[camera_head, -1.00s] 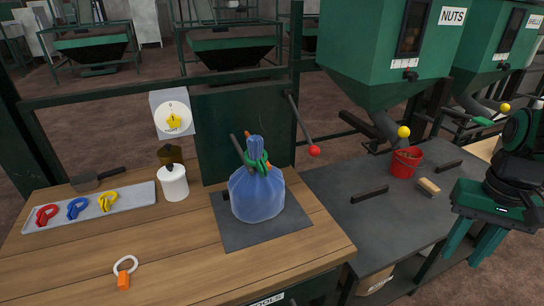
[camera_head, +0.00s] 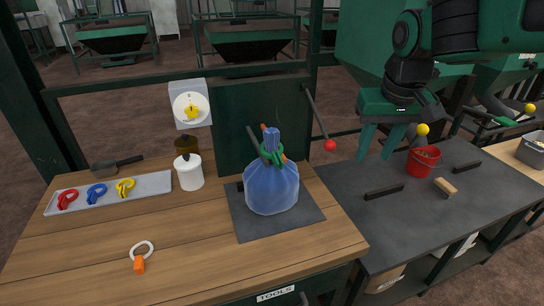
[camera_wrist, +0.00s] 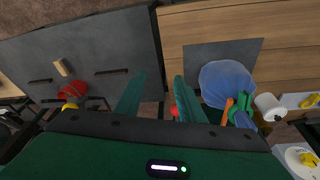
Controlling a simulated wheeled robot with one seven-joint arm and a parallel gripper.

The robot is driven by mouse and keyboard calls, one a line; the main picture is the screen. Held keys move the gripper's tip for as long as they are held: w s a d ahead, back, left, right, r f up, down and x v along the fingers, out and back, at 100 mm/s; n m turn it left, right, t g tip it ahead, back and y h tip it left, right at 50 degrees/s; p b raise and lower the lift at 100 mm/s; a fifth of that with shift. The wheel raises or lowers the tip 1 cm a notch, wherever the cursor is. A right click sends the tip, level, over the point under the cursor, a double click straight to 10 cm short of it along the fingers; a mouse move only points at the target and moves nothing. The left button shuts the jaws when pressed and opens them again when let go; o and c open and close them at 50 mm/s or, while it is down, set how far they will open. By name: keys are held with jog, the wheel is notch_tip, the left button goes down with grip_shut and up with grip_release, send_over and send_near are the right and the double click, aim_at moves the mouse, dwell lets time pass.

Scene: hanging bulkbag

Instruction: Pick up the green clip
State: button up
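The green clip (camera_head: 267,152) is around the gathered neck of the blue bag (camera_head: 271,189), which stands on a dark mat on the wooden bench. An orange piece shows beside the clip at the neck. In the wrist view the green clip (camera_wrist: 243,104) is at the right, beside the bag (camera_wrist: 226,82). My gripper (camera_head: 380,152) is above the dark bench, to the right of the bag and apart from it. Its green fingers are spread with nothing between them; they also show in the wrist view (camera_wrist: 158,90).
A lever with a red knob (camera_head: 330,145) stands between the bag and my gripper. A white canister (camera_head: 188,174) is left of the bag. A tray (camera_head: 150,187) holds red, blue and yellow clips. A red bucket (camera_head: 422,163) and brush (camera_head: 445,188) are on the dark bench.

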jog(key=w+a+r+n+t+y, duration=0.1)
jog(key=w+a+r+n, duration=0.1)
jog(key=a, duration=0.7)
jog(key=w+a+r+n+y, duration=0.1)
jog(key=a+r, duration=0.2)
jog(key=a, duration=0.6)
send_over(278, 157)
jog(key=s+d, duration=0.1)
jog(key=s, duration=0.1)
notch_tip(278, 157, down, 5)
jog(key=x, duration=0.4)
jog(key=shift+s+a+f, duration=0.15)
jog(key=shift+f, duration=0.2)
jog(key=shift+w+f, duration=0.25)
jog(key=shift+f, duration=0.2)
grip_shut()
